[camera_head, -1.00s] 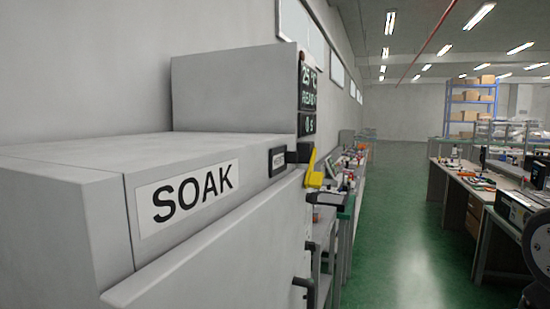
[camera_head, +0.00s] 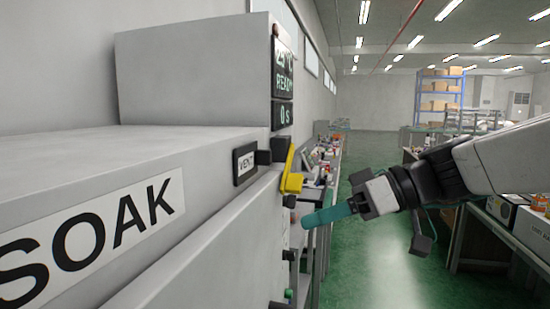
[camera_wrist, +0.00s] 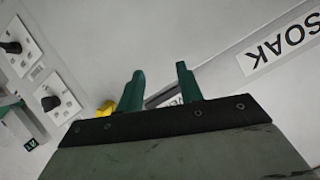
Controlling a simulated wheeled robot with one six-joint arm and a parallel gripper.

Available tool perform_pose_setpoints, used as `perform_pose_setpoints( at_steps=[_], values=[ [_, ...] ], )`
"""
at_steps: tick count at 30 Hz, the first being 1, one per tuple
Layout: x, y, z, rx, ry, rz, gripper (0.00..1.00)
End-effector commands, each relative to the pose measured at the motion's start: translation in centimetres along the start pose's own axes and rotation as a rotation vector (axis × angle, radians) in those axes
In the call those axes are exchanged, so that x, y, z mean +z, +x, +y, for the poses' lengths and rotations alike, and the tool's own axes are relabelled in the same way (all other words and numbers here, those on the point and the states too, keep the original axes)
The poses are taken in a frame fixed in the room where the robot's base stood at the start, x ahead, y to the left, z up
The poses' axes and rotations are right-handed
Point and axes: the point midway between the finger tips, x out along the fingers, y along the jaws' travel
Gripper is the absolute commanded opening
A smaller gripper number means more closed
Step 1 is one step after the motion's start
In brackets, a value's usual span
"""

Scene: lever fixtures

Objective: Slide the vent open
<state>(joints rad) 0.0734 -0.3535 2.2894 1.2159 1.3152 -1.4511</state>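The vent control is a yellow lever (camera_head: 290,172) on a black mount (camera_head: 270,152) at the front edge of the grey oven, beside a black-framed VENT label (camera_head: 245,163). In the wrist view, a bit of yellow (camera_wrist: 105,108) shows just left of my fingers, and the VENT label (camera_wrist: 164,95) is partly hidden between them. My gripper (camera_head: 328,215) has teal fingers and is right of and lower than the lever in the head view, apart from it. In the wrist view its two fingers (camera_wrist: 160,76) stand apart with nothing held between them.
The grey oven (camera_head: 90,165) with its SOAK label (camera_head: 85,235) fills the left side. Its raised box has a display (camera_head: 283,75). Black knobs on white plates (camera_wrist: 52,103) show in the wrist view. Green floor (camera_head: 390,270) lies open to the right, before workbenches.

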Motion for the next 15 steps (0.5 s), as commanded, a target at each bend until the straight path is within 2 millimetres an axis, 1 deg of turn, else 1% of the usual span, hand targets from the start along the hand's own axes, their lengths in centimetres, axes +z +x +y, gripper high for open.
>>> perform_pose_setpoints(
  at_steps=[1, 3, 6, 9, 11, 13, 15],
  values=[
    [-2.4, -0.1, 1.2, -0.011, -0.073, 0.096, 0.36],
    [-5.2, -0.5, 2.5, -0.007, -0.177, 0.217, 0.36],
    [-8.0, -1.2, 4.0, 0.021, -0.286, 0.344, 0.36],
    [-9.6, -1.7, 4.9, 0.046, -0.349, 0.413, 0.36],
    [-10.1, -1.7, 5.1, 0.053, -0.368, 0.433, 0.36],
    [-10.5, -1.3, 5.2, 0.056, -0.376, 0.442, 0.36],
    [-10.9, -0.4, 5.1, 0.055, -0.376, 0.441, 0.36]
  ],
)
